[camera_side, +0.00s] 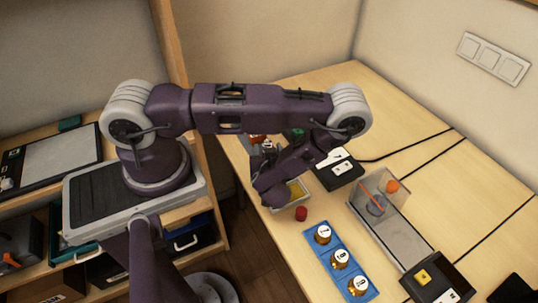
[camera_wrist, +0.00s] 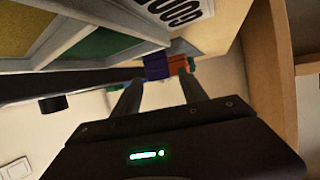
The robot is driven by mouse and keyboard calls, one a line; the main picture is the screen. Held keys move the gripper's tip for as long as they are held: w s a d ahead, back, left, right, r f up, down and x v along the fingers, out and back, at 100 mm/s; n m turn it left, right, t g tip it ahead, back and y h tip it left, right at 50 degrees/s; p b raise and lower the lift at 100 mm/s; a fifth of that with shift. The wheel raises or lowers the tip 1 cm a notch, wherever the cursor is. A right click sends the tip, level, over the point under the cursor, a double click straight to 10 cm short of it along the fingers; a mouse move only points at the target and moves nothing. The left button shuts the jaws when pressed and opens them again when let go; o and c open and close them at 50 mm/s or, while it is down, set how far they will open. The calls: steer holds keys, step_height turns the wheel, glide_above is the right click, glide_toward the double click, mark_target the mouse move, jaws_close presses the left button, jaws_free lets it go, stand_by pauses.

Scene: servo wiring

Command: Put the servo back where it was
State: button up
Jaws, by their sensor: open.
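My gripper (camera_wrist: 160,79) shows in the wrist view with its two dark fingers apart. A small blue block (camera_wrist: 157,66) with a red-orange part (camera_wrist: 178,64) beside it appears between and beyond the fingertips. I cannot tell how far off it is, or whether it is the servo. In the side view my gripper (camera_side: 266,150) is folded back under the forearm at the table's left edge. Its fingers are small and unclear there. No servo can be named with certainty in the side view; my arm hides part of that table edge.
A tray with a yellow compartment (camera_side: 298,190) and a red cylinder (camera_side: 302,213) lie near the gripper. A blue rack (camera_side: 334,243) holds numbered round items. A clear-walled bin (camera_side: 407,243) and black boxes stand to the right. Cables cross the table; its back right is mostly clear.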

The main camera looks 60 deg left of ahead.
steer(key=v, duration=1)
steer(key=shift+d+r, duration=0.15)
steer(key=shift+d, duration=0.1)
steer(key=w+d+r+g+h, duration=0.1)
steer(key=w+d+r+h, duration=0.1)
steer(key=w+d+h, duration=0.5)
steer(key=w+d+r+m+t+h, duration=0.1)
steer(key=d+r+m+h, duration=0.1)
steer(key=d+r+h, duration=0.5)
steer(key=w+d+r+m, duration=0.15)
steer(key=d+r, duration=0.25)
steer(key=r, duration=0.7)
steer(key=s+a+r+m+h, duration=0.1)
steer(key=s+a+r+m, duration=0.1)
steer(key=s+r+m, duration=0.3)
steer(key=s+a+r+m, duration=0.3)
steer(key=s+r, duration=0.4)
steer(key=r, duration=0.1)
steer(key=s+a+m+y, duration=0.2)
steer(key=s+a, duration=0.4)
steer(key=s, duration=0.2)
steer(key=shift+s, duration=0.35)
